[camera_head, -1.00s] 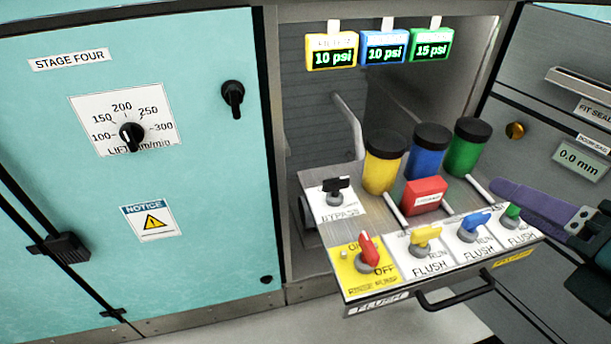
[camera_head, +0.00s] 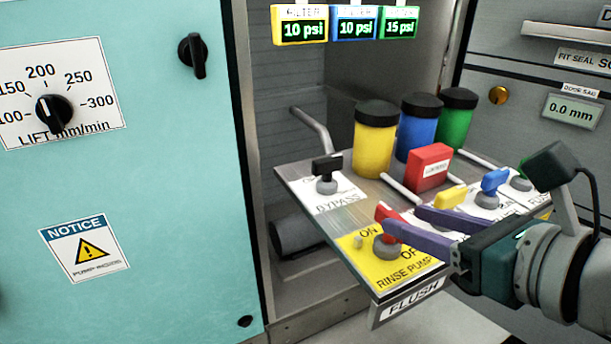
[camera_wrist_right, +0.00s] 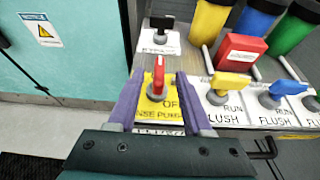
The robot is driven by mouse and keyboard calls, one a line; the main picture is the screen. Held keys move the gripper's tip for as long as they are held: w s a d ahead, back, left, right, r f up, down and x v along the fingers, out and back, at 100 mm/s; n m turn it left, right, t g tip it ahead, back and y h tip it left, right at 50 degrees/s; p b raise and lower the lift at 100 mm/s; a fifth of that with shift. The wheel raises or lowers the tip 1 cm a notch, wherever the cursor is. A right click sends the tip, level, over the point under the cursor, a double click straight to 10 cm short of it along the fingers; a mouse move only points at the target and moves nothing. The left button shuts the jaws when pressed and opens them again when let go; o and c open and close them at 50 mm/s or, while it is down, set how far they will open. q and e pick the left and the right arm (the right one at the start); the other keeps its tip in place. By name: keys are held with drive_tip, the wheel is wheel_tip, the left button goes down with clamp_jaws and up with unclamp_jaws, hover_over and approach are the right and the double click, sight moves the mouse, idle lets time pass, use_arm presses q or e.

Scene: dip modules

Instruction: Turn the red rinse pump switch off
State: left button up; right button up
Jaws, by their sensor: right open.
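The red rinse pump switch (camera_head: 385,213) stands on a yellow plate (camera_head: 365,270) marked ON and OFF at the front left corner of the pull-out panel. Its red handle tilts up and toward the ON side, and its grey round base shows below. My right gripper (camera_head: 402,218) is open, with its purple fingers reaching in from the right at the switch. In the right wrist view the red handle (camera_wrist_right: 159,75) stands between the two spread fingers, one on each side. I cannot tell whether either finger touches it. My left gripper is not in view.
A black bypass switch (camera_head: 326,170) sits behind. Yellow (camera_head: 450,198) and blue (camera_head: 494,182) flush switches stand to the right, close to my gripper. A red box (camera_head: 429,167) and yellow, blue and green canisters stand at the back. A teal cabinet door (camera_head: 150,200) is left.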

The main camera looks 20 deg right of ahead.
sight(397, 216)
drive_tip(key=shift+b+x, duration=0.4)
drive_tip(key=shift+x, duration=1.8)
clamp_jaws()
